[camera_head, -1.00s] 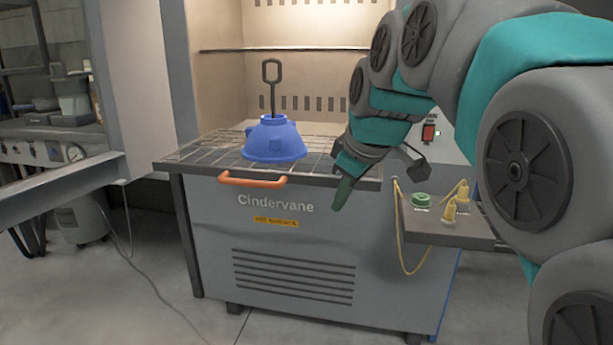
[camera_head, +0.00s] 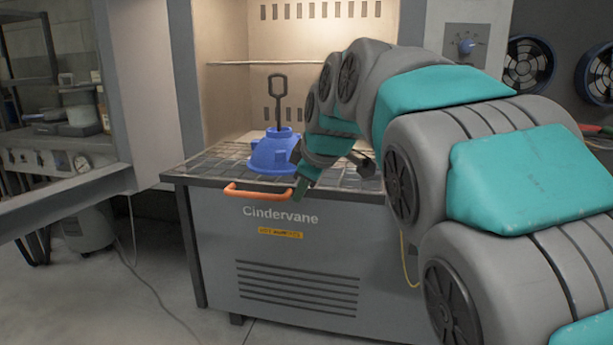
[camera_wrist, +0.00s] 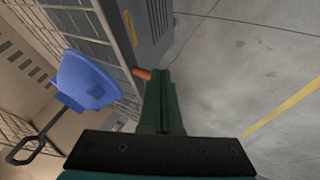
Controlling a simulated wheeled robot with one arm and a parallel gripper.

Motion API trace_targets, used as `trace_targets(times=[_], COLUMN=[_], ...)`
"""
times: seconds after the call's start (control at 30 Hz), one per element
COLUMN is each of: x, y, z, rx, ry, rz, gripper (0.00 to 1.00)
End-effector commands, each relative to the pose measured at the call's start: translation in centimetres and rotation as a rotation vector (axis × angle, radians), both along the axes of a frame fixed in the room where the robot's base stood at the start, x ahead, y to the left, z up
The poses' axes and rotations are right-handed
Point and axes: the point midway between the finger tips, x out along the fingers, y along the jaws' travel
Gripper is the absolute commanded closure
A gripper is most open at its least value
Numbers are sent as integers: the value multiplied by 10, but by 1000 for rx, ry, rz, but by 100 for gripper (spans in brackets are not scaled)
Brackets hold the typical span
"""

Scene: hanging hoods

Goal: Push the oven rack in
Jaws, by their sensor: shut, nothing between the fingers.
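The oven rack (camera_head: 210,170) is a dark wire grid pulled out of the lit oven chamber (camera_head: 232,92), with an orange handle (camera_head: 258,193) on its front edge. A blue domed piece (camera_head: 266,155) with a dark upright loop handle stands on the rack. My gripper (camera_head: 300,188) is shut and empty, pointing down at the right end of the orange handle. In the wrist view my gripper (camera_wrist: 165,100) has its closed green fingers beside the orange handle end (camera_wrist: 142,73). Whether they touch is unclear. The blue piece also shows there (camera_wrist: 84,80).
The grey Cindervane cabinet (camera_head: 290,262) stands below the rack. An open oven door (camera_head: 60,210) extends at the left. A control panel with a blue knob (camera_head: 466,46) is at the upper right. The concrete floor in front is clear.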

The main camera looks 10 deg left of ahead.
Motion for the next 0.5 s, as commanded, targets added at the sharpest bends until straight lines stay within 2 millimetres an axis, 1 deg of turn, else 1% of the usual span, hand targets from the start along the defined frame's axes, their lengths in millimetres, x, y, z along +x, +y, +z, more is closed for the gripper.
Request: trace_targets(times=[0.13, 0.3, 0.5], x=[12, 33, 50], y=[8, 6, 5], z=[-19, -18, -18], rx=[0, 1, 2], ry=[2, 0, -2], rz=[0, -3, -1], gripper=[100, 100, 100])
